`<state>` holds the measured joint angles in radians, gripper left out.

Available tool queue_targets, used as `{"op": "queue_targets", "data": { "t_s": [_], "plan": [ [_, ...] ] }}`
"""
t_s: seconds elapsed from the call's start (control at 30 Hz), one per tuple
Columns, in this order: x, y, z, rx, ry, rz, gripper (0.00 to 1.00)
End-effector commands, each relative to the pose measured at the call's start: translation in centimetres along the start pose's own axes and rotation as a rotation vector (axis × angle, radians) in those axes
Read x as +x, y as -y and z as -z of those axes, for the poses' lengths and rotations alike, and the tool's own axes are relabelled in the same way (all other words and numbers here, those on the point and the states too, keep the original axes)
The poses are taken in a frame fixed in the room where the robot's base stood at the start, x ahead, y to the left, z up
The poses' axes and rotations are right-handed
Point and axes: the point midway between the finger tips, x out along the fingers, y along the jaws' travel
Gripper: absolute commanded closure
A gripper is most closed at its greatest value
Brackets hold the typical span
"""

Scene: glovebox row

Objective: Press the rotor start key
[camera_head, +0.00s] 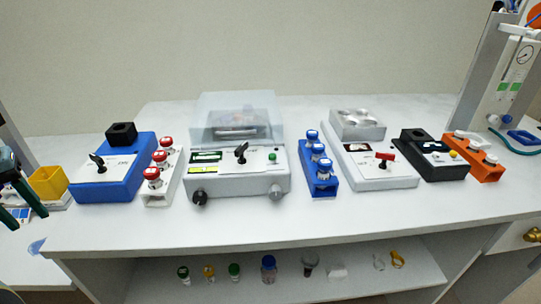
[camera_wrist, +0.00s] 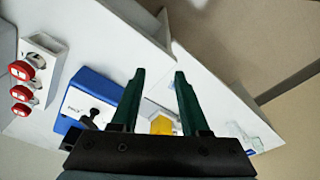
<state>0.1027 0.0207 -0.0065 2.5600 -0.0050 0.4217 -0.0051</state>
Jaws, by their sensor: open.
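A white bench device (camera_head: 237,182) with a clear raised cover (camera_head: 235,108) stands at the middle of the bench in the head view. Its front panel has a small green key (camera_head: 272,157) at the right, a black lever knob (camera_head: 241,152) in the middle and lit green displays at the left. No label on the green key is readable. My gripper (camera_head: 27,218) is at the far left edge of the head view, well away from this device. In the wrist view my gripper (camera_wrist: 159,72) has its two green fingers apart with nothing between the tips. The device is not in the wrist view.
A blue box with a black knob (camera_head: 104,184), a red-capped vial rack (camera_head: 158,190) and a yellow cup (camera_head: 48,183) stand left. A blue-capped vial rack (camera_head: 320,180), a white hotplate-like unit (camera_head: 371,165), a black unit (camera_head: 432,165) and an orange rack (camera_head: 486,168) stand right. The front bench strip is clear.

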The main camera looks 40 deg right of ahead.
Motion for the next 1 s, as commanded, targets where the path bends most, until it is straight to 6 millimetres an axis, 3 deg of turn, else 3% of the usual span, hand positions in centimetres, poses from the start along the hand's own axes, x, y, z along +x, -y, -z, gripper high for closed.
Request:
{"op": "queue_targets", "data": {
  "t_s": [0.33,0.73,1.0],
  "plan": [
    [0.00,0.00,0.00,0.000,0.000,0.000,0.55],
    [0.00,0.00,0.00,0.000,0.000,0.000,0.99],
    [0.00,0.00,0.00,0.000,0.000,0.000,1.00]
  ]
}}
